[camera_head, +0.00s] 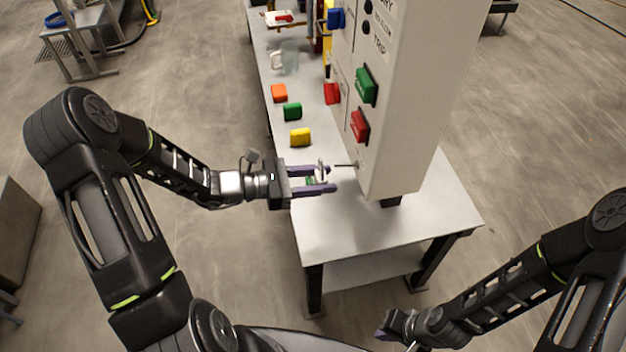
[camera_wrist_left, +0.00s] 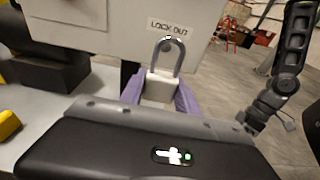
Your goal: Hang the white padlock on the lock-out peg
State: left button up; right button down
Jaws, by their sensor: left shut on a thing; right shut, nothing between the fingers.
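The white padlock (camera_head: 321,172) is held upright between the purple fingers of my left gripper (camera_head: 331,179), which is shut on it. In the left wrist view the padlock's white body (camera_wrist_left: 160,87) sits between the fingers, its grey shackle pointing up. The lock-out peg (camera_head: 346,165) sticks out leftward from the panel, just right of the padlock; a small gap shows between its tip and the padlock. In the wrist view the round peg end (camera_wrist_left: 166,46) appears inside the shackle's top, under the LOCK OUT label. My right gripper (camera_head: 388,333) is shut and empty, low beside the table.
The grey panel (camera_head: 405,120) stands on the white table (camera_head: 345,235), with green (camera_head: 366,85) and red (camera_head: 360,126) blocks on its face. Orange (camera_head: 279,93), green (camera_head: 292,112) and yellow (camera_head: 300,137) blocks lie behind my left gripper. The table's front is clear.

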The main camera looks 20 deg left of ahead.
pick_arm(q)
jog(key=b+x, duration=0.1)
jog(key=x, duration=0.3)
jog(key=b+x, duration=0.1)
jog(key=x, duration=0.1)
jog(key=shift+s+f+b, duration=0.1)
jog(key=shift+f+b, duration=0.2)
